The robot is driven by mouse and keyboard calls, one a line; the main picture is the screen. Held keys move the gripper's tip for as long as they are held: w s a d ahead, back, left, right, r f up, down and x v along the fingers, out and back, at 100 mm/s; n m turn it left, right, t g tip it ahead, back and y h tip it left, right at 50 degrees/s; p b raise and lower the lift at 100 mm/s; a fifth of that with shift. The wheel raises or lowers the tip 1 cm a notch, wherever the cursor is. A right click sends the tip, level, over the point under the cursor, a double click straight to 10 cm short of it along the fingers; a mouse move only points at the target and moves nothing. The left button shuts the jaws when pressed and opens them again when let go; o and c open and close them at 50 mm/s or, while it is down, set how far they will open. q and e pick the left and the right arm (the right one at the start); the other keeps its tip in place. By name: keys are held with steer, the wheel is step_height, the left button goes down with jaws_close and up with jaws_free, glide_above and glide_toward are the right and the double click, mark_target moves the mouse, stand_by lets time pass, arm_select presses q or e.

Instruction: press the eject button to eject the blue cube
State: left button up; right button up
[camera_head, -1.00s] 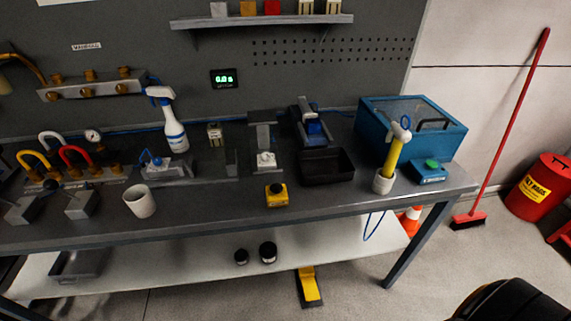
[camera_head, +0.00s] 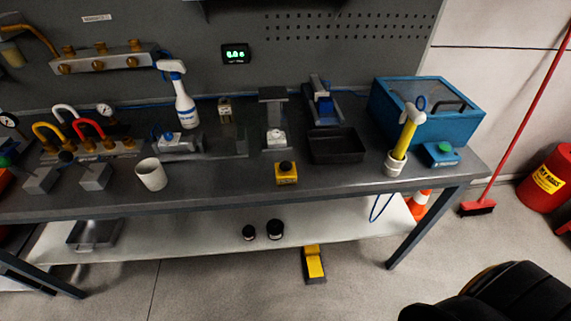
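A yellow box with a black button (camera_head: 286,172) sits near the front edge of the bench. A blue box with a green button (camera_head: 440,153) sits at the bench's right end. I cannot tell from labels which is the eject button. A grey sloped device with a blue part (camera_head: 324,106) stands at the back of the bench, behind a black open tray (camera_head: 336,146). I cannot tell if that blue part is the blue cube. Neither of my grippers is in view.
The bench (camera_head: 225,187) also holds a white cup (camera_head: 151,174), a spray bottle (camera_head: 184,103), a yellow-handled tool in a white holder (camera_head: 402,145) and a blue lidded case (camera_head: 428,108). A red broom (camera_head: 480,207) leans at right. Black rounded shapes fill the lower right corner.

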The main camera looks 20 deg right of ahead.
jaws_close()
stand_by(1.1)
